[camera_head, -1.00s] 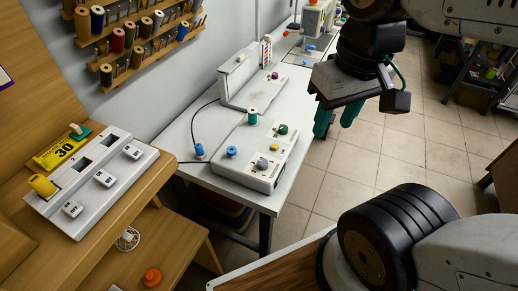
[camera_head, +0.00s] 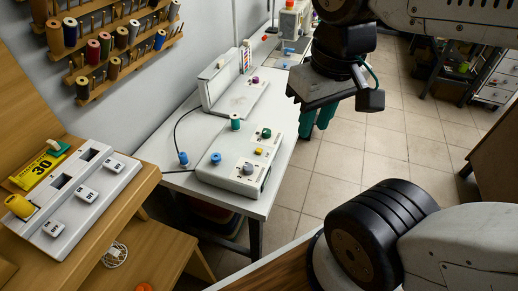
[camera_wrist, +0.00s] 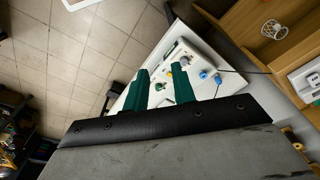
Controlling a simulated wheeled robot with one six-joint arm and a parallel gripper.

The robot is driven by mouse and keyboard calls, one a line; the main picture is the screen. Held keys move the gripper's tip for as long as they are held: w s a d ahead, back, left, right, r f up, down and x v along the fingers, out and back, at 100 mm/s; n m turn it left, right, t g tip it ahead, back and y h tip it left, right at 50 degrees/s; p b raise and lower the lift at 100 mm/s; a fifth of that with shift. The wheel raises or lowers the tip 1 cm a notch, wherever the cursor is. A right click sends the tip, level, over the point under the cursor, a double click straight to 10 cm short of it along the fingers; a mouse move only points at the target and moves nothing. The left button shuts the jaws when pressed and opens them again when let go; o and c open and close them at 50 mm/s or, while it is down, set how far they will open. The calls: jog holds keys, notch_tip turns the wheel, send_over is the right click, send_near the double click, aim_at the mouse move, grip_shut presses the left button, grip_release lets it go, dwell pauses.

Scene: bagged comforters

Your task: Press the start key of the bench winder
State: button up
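The bench winder (camera_head: 224,181) is a low white box on the white table. Its top carries a green knob (camera_head: 266,133), a yellow button (camera_head: 259,151), a grey knob (camera_head: 248,168), a blue knob (camera_head: 215,158) and a teal spool (camera_head: 235,121). Which one is the start key I cannot tell; labels are too small to read. My gripper (camera_head: 316,117) has teal fingers, spread apart and empty, pointing down to the right of the winder, beyond the table's right edge in the picture. In the wrist view the winder (camera_wrist: 197,62) shows partly beyond the fingers.
A second white device (camera_head: 243,98) stands behind the winder. A blue plug-like piece (camera_head: 183,158) with a black cable lies left of it. A switch panel (camera_head: 62,221) sits on the wooden desk. Spool racks (camera_head: 118,45) hang on the wall. Tiled floor (camera_head: 350,160) lies right of the table.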

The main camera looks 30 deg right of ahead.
grip_shut()
dwell(1.4)
